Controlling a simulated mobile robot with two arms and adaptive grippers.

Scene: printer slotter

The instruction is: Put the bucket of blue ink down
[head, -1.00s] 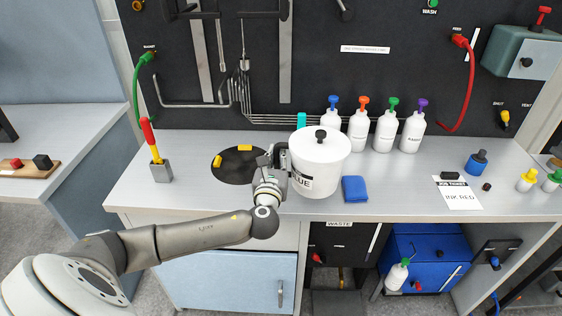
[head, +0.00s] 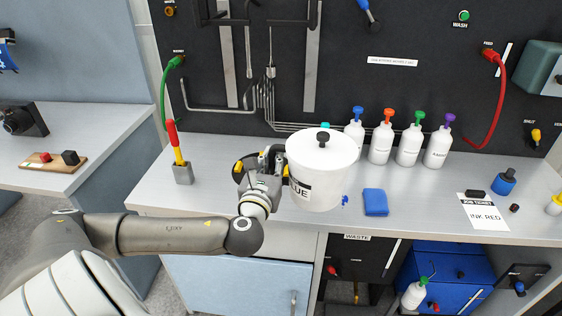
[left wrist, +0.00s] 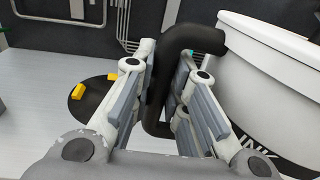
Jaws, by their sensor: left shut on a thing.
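The white bucket (head: 322,172) has a black knob on its lid and a dark label ending in "UE". My left gripper (head: 274,160) is shut on the bucket's black handle, on the bucket's left side. In the left wrist view the handle (left wrist: 158,95) stands between the fingers (left wrist: 160,90), and the bucket wall (left wrist: 265,80) is at the right. A round black pad (left wrist: 100,105) with yellow blocks lies on the bench left of the handle. In the head view the gripper mostly covers this pad. I cannot tell whether the bucket touches the bench. My right gripper is not in view.
Several white bottles with coloured caps (head: 380,143) stand behind the bucket. A blue cloth (head: 375,202) lies to its right, near a "INK RED" card (head: 483,212). A red-and-yellow tool (head: 178,150) stands in a grey holder at left. Bench between cloth and card is clear.

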